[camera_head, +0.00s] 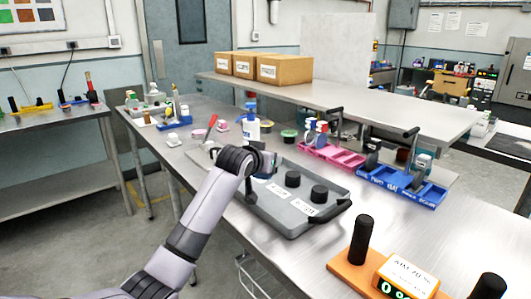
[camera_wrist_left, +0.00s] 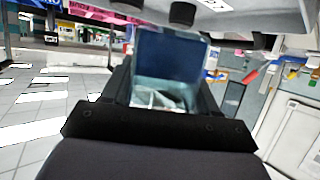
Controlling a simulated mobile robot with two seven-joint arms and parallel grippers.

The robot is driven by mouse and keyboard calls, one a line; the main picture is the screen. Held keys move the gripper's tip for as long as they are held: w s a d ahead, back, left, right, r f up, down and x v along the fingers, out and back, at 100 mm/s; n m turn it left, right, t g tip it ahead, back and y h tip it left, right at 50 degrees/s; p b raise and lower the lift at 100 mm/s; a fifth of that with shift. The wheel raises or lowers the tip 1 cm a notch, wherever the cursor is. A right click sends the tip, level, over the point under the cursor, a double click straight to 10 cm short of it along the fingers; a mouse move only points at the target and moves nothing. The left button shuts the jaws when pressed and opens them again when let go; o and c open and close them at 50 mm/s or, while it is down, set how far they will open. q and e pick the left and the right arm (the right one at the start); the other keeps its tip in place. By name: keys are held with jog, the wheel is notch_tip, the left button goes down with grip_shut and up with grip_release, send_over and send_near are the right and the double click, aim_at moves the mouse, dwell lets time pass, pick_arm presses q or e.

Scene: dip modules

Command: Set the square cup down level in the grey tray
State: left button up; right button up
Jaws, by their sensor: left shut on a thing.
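The grey tray (camera_head: 262,207) lies on the metal table in the head view, with black round pieces and white labels on it. It also shows along the top of the left wrist view (camera_wrist_left: 232,20). My left gripper (camera_head: 264,164) is at the tray's left part, seemingly above it. It is shut on the square cup, a bluish see-through box between the fingers in the left wrist view (camera_wrist_left: 168,60). The cup is mostly hidden by the gripper in the head view. I cannot tell whether the cup touches the tray. My right gripper is not in view.
Pink (camera_head: 331,155) and blue (camera_head: 402,187) racks stand behind the tray. An orange scale (camera_head: 407,280) with a black post stands at front right. A white bottle (camera_head: 252,130) stands behind my gripper. Bare table lies right of the tray.

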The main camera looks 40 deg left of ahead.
pick_arm(q)
notch_tip(320, 180, down, 6)
jog(key=shift+r+b, duration=0.15)
jog(key=shift+b, duration=0.85)
jog(key=shift+f, duration=0.65)
